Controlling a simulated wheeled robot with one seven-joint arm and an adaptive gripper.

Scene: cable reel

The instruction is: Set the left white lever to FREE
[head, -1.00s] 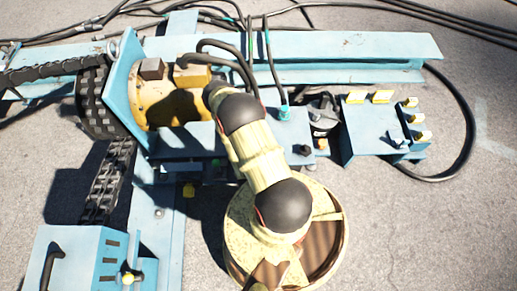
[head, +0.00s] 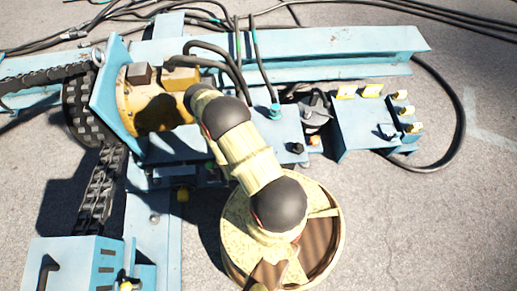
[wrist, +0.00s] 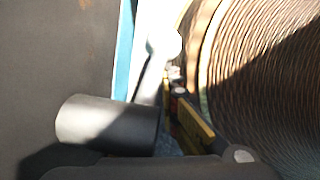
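I cannot pick out the left white lever for certain, and no FREE marking can be read. In the head view a small white-ended part (head: 388,131) stands on the blue bracket at the right. In the wrist view a bright white piece (wrist: 158,40) lies beside a blue edge, blurred; I cannot tell whether it is a lever. My arm reaches up and left over the blue frame in the head view, and its gripper end is hidden there. In the wrist view dark and yellow parts, which may be my gripper, show low in the middle; its fingertips are not clear.
A blue bracket (head: 355,125) with several yellow tags stands at the right. A yellow drum-shaped part (head: 150,97) sits at the upper left. A ribbed, wound surface (wrist: 265,75) fills the wrist view's right side, and a black cylinder (wrist: 108,124) is close at left. Cables cross the top.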

